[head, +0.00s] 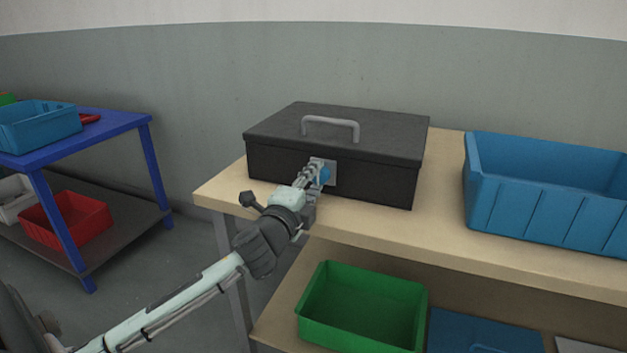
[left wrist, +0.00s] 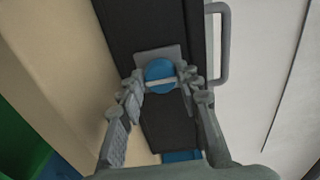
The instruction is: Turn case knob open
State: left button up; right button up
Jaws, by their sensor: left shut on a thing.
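A black case (head: 340,135) with a grey handle on its lid sits closed on the wooden workbench. A blue round knob (head: 325,174) sits on a grey plate on the case's front face. In the left wrist view the blue knob (left wrist: 160,72) shows between the fingertips, with a pale bar across it. My left gripper (head: 312,175) is at the front of the case, its fingers shut on the knob. It partly hides the knob and plate in the head view. My right gripper is not in view.
The wooden bench (head: 440,220) has a large blue bin (head: 545,195) to the right of the case. A green bin (head: 362,310) stands on the shelf below. A blue table (head: 105,130) with bins stands at the left, apart from the bench.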

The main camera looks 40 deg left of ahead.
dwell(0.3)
pick_arm(q)
jog(key=o, duration=1.1)
jog(key=shift+o, duration=0.2)
jog(key=v, duration=1.2)
jog(key=shift+f, duration=0.1)
jog(key=s+a+f+n+g, duration=0.2)
jog(key=f+n+g, duration=0.2)
jog(key=f, duration=0.9)
jog(key=s+a+f+n+g, duration=0.1)
jog(key=f+n+g, duration=0.2)
jog(key=f, duration=1)
jog(key=s+d+f+n+g+h, duration=0.1)
jog(key=s+d+f+n+g, duration=0.1)
jog(key=s+f, duration=0.3)
jog(key=s+d+f+n+g+h, duration=0.1)
jog(key=s+d+f, duration=0.4)
jog(key=f, duration=0.6)
jog(key=s+d+f+n+g+h, duration=0.1)
jog(key=s+d+f+n+g, duration=0.2)
jog(key=f, duration=0.6)
jog(key=s+g, duration=0.1)
jog(key=s, duration=0.1)
jog(key=shift+s+d+g, duration=0.2)
jog(key=shift+s+g, duration=0.1)
jog(key=shift+g, duration=0.1)
